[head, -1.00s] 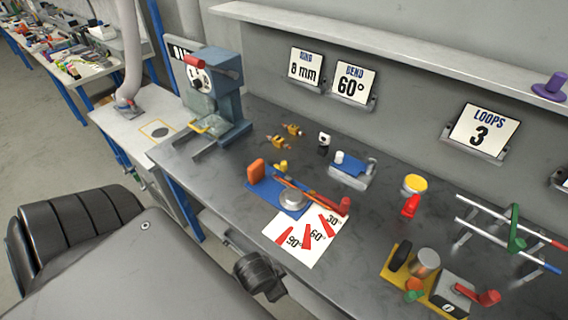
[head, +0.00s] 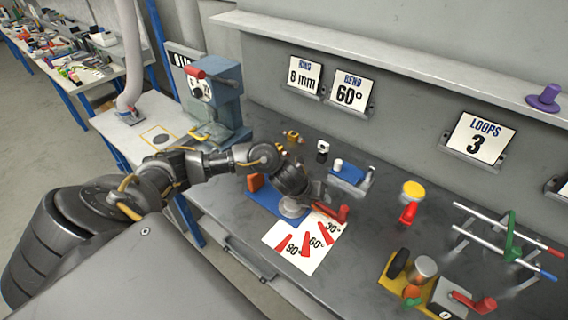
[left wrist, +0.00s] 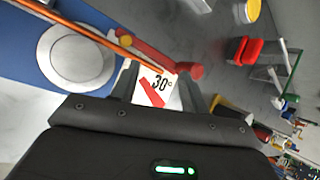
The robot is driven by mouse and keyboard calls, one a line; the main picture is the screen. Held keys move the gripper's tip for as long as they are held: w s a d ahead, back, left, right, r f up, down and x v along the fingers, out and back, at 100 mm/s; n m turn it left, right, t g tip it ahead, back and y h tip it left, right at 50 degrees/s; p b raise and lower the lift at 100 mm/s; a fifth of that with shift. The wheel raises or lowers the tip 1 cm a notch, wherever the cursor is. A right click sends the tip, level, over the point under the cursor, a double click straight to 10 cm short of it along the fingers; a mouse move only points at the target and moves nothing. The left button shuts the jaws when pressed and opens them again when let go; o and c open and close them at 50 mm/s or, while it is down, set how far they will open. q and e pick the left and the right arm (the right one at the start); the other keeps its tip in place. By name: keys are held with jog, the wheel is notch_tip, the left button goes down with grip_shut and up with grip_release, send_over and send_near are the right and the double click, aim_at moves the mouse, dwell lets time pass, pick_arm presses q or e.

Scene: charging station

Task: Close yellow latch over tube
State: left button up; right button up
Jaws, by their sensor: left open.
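The bender has a blue base (head: 262,212) with an orange block (head: 254,182), a silver disc (head: 292,208) and a red handle (head: 338,213). In the left wrist view the orange tube (left wrist: 75,22) crosses beside the disc (left wrist: 75,55). A small yellow part (left wrist: 125,41), possibly the latch, shows by the tube near the red handle (left wrist: 188,70). My left gripper (left wrist: 157,75) is open and empty, its fingers pointing at the handle end of the bender. In the head view my left gripper (head: 312,196) and forearm hide part of the tube and bender. My right gripper is not in view.
A white angle card (head: 300,252) lies in front of the bender. A blue fixture (head: 348,177), a yellow-topped post with a red part (head: 411,200), a rod rack (head: 510,240) and a yellow-based tool (head: 395,285) stand to the right. A grey-blue machine (head: 215,95) stands behind left.

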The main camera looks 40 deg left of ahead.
pick_arm(q)
jog(key=a+r+m+g+y, duration=0.1)
jog(key=a+r+m, duration=0.15)
jog(key=a, duration=0.65)
jog(key=a+r+m+g+y, duration=0.15)
jog(key=a+r, duration=0.25)
jog(key=a, duration=0.5)
jog(key=shift+t, duration=0.25)
jog(key=x, duration=0.3)
jog(key=p+x, duration=0.1)
jog(key=x, duration=0.3)
jog(key=p+x, duration=0.1)
jog(key=x, duration=0.3)
jog(key=shift+w+d+r, duration=0.15)
jog(key=shift+w, duration=0.2)
grip_shut()
